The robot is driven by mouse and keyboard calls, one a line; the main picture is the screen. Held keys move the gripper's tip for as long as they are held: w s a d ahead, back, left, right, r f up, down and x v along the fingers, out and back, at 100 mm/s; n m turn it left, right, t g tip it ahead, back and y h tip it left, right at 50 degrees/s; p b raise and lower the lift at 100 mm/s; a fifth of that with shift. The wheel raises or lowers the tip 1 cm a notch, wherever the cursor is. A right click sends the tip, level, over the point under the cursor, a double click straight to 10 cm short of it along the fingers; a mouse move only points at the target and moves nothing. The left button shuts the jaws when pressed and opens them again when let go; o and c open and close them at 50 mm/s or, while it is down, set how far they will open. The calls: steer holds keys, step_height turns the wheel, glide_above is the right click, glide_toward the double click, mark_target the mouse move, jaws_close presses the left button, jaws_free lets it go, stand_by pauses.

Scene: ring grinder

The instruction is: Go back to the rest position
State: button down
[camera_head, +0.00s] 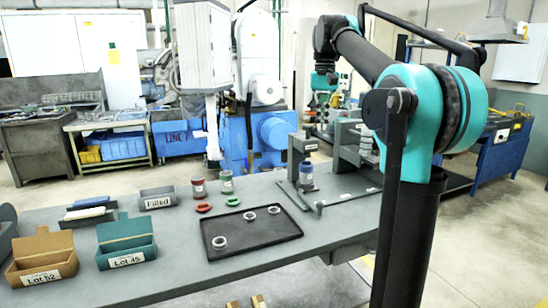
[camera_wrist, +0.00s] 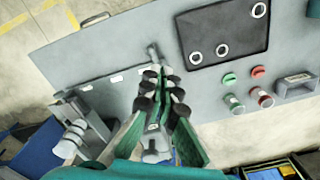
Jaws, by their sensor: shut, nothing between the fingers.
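My gripper (camera_wrist: 161,78) shows in the wrist view with its dark-padded fingers drawn together, shut and empty. It hangs above the grey workbench (camera_wrist: 120,62), and nothing is held. In the head view my teal and black arm rises at the right and reaches toward the back. The grey workbench (camera_head: 180,240) runs across the front there. A black tray (camera_head: 270,238) with three pale rings lies on it, and the tray (camera_wrist: 222,57) is at the top right in the wrist view.
A large machine (camera_head: 268,130) is behind.

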steer(key=s+d+f+t, duration=0.1)
steer(key=s+f, duration=0.7)
steer(key=f, duration=0.6)
steer(key=s+d+f+n+t, duration=0.1)
steer(key=s+f, duration=0.8)
steer(key=f, duration=0.5)
steer(key=s+d+f+t, duration=0.2)
steer(key=s+f, duration=0.7)
steer(key=f, duration=0.6)
